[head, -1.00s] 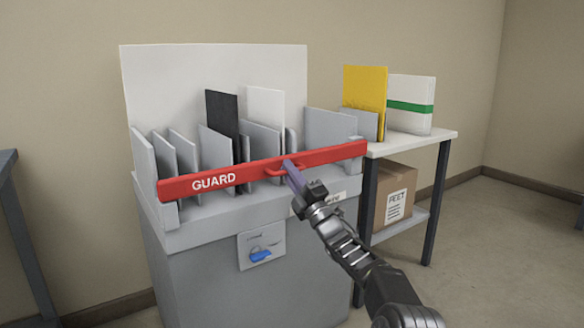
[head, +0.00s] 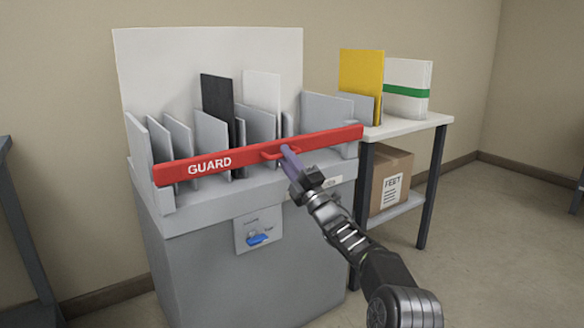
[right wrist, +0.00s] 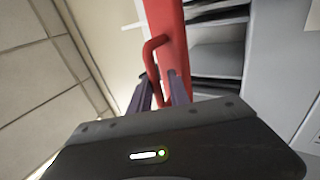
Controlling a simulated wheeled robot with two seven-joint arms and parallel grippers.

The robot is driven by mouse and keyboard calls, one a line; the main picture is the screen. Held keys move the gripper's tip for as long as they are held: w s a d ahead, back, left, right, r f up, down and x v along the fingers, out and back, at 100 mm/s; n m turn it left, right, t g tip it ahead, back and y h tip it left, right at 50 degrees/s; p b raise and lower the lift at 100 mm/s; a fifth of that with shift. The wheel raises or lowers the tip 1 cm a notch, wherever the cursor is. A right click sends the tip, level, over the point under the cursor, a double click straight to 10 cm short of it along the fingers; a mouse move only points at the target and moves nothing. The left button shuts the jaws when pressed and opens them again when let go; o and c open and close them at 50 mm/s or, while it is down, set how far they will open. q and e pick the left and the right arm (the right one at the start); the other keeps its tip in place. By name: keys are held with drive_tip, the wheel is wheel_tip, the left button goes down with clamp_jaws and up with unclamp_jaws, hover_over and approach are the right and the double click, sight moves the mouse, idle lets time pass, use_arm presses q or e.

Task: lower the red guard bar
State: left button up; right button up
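The red guard bar (head: 225,160), lettered GUARD, spans the front of the grey cabinet (head: 250,275) above its upright slots. It slopes up to the right in the head view. A red loop handle (head: 272,154) sticks out from its middle. My right gripper (head: 288,154) is at this handle, its fingers closed around it. In the right wrist view the handle (right wrist: 153,52) runs between the two dark fingers (right wrist: 163,80), beside the red bar (right wrist: 172,35). The fingertips are partly hidden by the handle. My left gripper is not in view.
Grey dividers (head: 210,140) with a black panel (head: 217,100) and a white panel (head: 262,95) stand behind the bar. A blue switch (head: 257,239) is on the cabinet front. A side table (head: 415,125) at right holds yellow and white boards, with a carton (head: 385,180) below.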

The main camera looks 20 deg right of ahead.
drive_tip(key=v, duration=0.7)
drive_tip(key=shift+s+f+p, duration=0.2)
drive_tip(key=shift+s+p, duration=0.05)
drive_tip(key=shift+p, duration=0.2)
